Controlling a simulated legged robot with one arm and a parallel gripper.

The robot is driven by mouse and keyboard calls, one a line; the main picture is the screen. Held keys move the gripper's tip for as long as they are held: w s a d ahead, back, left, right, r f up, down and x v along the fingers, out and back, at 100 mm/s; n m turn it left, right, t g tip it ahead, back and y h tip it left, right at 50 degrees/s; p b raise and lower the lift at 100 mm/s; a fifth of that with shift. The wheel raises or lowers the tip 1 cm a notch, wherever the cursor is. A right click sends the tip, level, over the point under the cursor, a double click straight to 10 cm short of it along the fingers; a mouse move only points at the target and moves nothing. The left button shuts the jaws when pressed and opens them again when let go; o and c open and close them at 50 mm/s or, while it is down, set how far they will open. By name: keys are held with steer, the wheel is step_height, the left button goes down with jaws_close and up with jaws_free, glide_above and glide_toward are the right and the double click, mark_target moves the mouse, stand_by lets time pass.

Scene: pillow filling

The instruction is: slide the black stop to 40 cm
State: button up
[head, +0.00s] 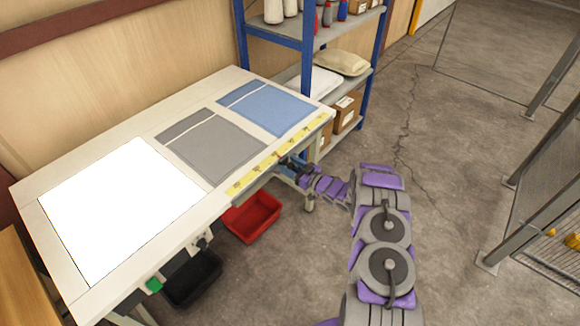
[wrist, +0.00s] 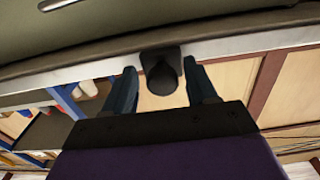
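The yellow ruler strip (head: 282,153) runs along the front edge of the table (head: 125,120); its numbers are too small to read. In the wrist view a dark, rounded knob (wrist: 163,76), which looks like the black stop, hangs under the pale table edge. My gripper (wrist: 163,82) is open, with one finger on each side of the knob and a small gap visible at each side. In the head view my gripper (head: 285,167) is at the front edge near the ruler's middle, and I cannot make out the stop there.
A grey cover (head: 212,145) and a blue cover (head: 270,107) lie flat on the table, beside a bright white panel (head: 120,210). A red bin (head: 252,215) and a black bin (head: 192,278) sit below.

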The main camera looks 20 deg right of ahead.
steer(key=shift+s+d, duration=0.15)
steer(key=shift+d, duration=0.15)
steer(key=p+v, duration=0.3)
steer(key=v, duration=1.3)
steer(key=shift+s, duration=0.4)
steer(key=shift+a, duration=0.1)
